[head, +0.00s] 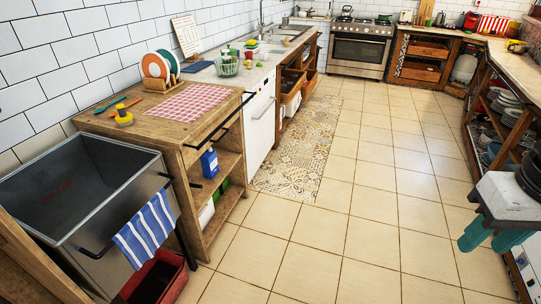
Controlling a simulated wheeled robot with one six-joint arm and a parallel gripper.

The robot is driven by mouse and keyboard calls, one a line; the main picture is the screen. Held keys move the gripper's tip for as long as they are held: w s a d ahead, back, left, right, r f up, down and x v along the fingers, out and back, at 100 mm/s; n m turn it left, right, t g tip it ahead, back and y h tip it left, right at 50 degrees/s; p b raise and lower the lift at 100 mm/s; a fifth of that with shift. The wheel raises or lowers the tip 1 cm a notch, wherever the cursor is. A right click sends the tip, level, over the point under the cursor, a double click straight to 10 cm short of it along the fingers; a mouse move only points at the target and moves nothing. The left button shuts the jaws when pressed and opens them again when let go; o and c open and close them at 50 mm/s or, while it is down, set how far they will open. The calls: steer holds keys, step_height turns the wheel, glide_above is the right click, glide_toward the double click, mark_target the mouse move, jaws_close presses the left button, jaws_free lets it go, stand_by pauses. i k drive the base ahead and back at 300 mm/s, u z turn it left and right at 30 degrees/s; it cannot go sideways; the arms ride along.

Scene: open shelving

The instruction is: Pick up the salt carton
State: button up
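A small blue carton (209,163), which looks like the salt carton, stands on the upper open shelf of the wooden unit (184,157) at the left. Its label is too small to read. My gripper (488,239), with two teal fingers, is at the right edge of the head view. Its fingers are apart, with nothing visible between them. It is far to the right of the carton, across open floor.
A metal sink (78,190) with a striped towel (147,228) stands left of the unit, above a red crate (155,280). White and green items sit on the lower shelf. Shelving with plates (510,97) lines the right. The tiled floor (330,235) between is clear.

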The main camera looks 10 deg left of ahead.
mark_target(209, 161)
steer(key=z, duration=0.2)
steer(key=k, duration=0.8)
steer(key=u, duration=1)
steer(key=i, duration=1)
steer(key=u, duration=0.05)
steer(key=k, duration=0.5)
steer(key=z, duration=1.2)
steer(key=i, duration=0.75)
steer(key=z, duration=0.55)
steer(key=i, duration=1.5)
steer(key=u, duration=0.85)
